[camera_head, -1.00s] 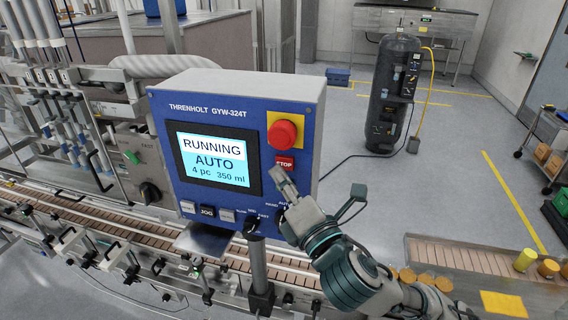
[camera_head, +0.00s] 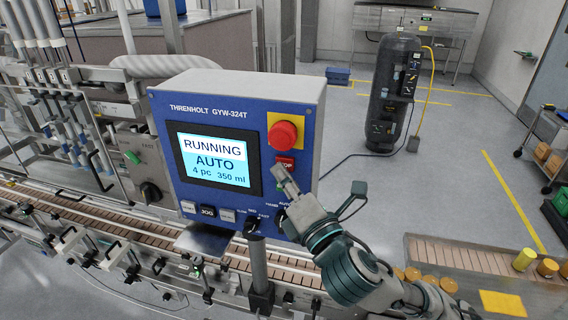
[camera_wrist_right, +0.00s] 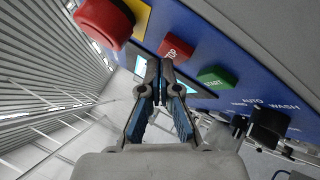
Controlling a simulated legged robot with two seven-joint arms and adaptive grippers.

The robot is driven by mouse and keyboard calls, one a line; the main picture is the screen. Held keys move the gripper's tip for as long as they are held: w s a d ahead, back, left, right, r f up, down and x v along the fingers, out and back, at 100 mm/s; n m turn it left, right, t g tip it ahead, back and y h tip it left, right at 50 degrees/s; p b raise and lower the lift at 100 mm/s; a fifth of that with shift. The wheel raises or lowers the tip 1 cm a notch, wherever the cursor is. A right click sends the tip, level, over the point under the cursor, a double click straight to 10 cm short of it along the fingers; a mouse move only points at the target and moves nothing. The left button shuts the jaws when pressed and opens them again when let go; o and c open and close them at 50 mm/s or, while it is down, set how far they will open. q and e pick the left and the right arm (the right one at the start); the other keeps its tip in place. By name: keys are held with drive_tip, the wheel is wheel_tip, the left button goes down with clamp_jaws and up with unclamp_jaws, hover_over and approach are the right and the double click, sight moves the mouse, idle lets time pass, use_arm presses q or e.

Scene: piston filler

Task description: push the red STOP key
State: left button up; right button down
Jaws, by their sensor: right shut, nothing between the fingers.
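The red STOP key (camera_head: 285,162) is a small rectangular key on the blue control panel (camera_head: 215,112), just below the large red mushroom button (camera_head: 284,133). My right gripper (camera_head: 279,172) is shut and empty, its tips just below the STOP key and partly covering it. In the right wrist view the closed fingertips (camera_wrist_right: 160,66) lie to the left of and slightly below the STOP key (camera_wrist_right: 176,48); I cannot tell whether they touch the panel. The screen (camera_head: 213,160) reads RUNNING, AUTO, 4 pc 350 ml. My left gripper is not in view.
A green START key (camera_wrist_right: 217,77) sits beside the STOP key, with black selector knobs (camera_wrist_right: 268,125) beyond it. The red mushroom button is close to the fingers. A conveyor (camera_head: 120,222) runs below the panel. Open floor (camera_head: 455,190) lies to the right.

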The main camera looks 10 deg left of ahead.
drive_tip(key=shift+w, duration=0.4)
idle(0.5)
drive_tip(key=shift+s, duration=0.85)
drive_tip(key=s, duration=0.5)
drive_tip(key=shift+a, duration=0.1)
idle(0.3)
idle(0.5)
